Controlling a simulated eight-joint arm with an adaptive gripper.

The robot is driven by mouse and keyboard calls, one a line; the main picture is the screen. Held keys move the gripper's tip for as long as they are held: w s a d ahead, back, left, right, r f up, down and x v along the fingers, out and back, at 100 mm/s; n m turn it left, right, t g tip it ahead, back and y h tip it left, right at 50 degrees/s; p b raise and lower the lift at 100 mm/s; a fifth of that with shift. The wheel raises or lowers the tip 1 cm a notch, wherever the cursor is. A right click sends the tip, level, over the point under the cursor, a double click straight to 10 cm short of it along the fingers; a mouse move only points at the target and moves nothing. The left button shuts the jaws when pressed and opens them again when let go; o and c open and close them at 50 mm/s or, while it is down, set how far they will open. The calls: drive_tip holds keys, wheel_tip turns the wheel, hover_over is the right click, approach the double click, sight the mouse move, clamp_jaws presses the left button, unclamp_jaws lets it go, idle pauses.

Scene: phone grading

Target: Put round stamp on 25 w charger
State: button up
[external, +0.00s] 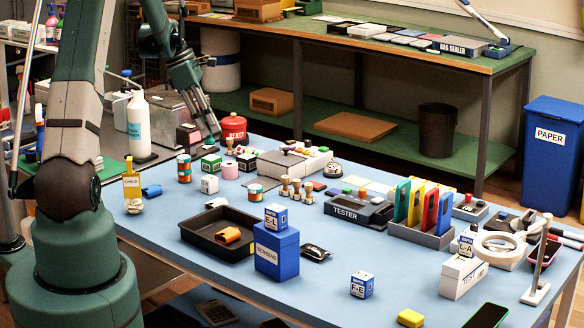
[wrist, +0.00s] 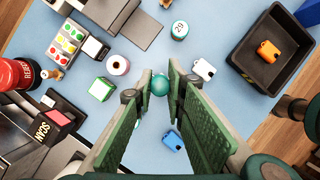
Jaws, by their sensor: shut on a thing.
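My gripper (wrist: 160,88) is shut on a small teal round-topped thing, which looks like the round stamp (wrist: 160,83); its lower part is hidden. In the external view my gripper (external: 214,134) is above the table's back left, and the held thing cannot be made out. Three charger-like blocks lie below or nearby: a white one (wrist: 204,69) just right of the fingertips, a blue one (wrist: 172,140) below them, and an orange one (wrist: 267,50) in the dark tray. The external view also shows the white one (external: 209,184) and blue one (external: 151,190). Their wattage markings are unreadable.
The black tray (external: 190,236) is at front left, beside a blue box (external: 277,255). A red reject container (external: 232,128) stands behind. Bare blue table lies around the white block.

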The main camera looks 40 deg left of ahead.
sight(210, 144)
drive_tip(key=shift+f, duration=3.15)
drive_tip(key=shift+f, duration=1.85)
drive_tip(key=shift+f+b, duration=0.15)
drive_tip(key=shift+b, duration=0.15)
drive_tip(key=o, duration=0.8)
drive_tip(key=v, duration=1.2)
drive_tip(key=shift+p, duration=0.3)
